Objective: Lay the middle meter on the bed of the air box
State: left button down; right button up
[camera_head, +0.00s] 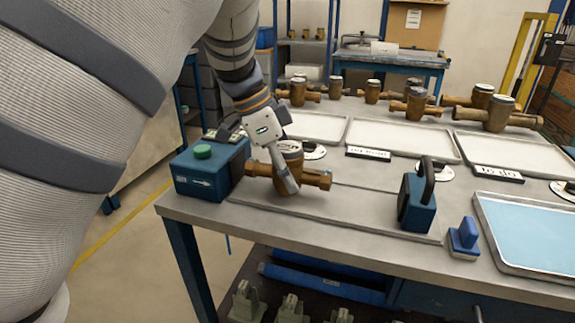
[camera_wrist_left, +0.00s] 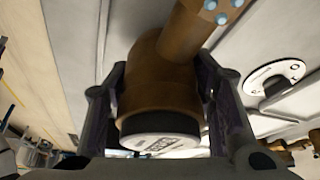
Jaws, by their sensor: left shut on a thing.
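My left gripper (camera_head: 287,178) is shut on a brass-brown meter (camera_head: 317,180), one finger showing in front of its body. In the left wrist view the meter's round body (camera_wrist_left: 155,85) and pale cap sit between both fingers. The meter's pipe lies roughly level, over the grey bed (camera_head: 345,212) of the air box. The air box has a blue block (camera_head: 205,182) with a green button at the left end and a blue block with a black handle (camera_head: 416,203) at the right. The meter is close to the left block. I cannot tell whether it touches the bed.
Several brass meters (camera_head: 410,103) stand along the back of the bench. Empty white trays (camera_head: 400,137) lie in front of them, one with a "to do" label (camera_head: 498,173). A blue stamp-like block (camera_head: 464,239) and a blue-lined tray (camera_head: 535,232) are at the right.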

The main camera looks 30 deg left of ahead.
aim_at(291, 146)
pick_arm(q)
jog(key=shift+c, duration=0.8)
grip_release()
jog(key=shift+f, duration=0.15)
jog(key=shift+r, duration=3.5)
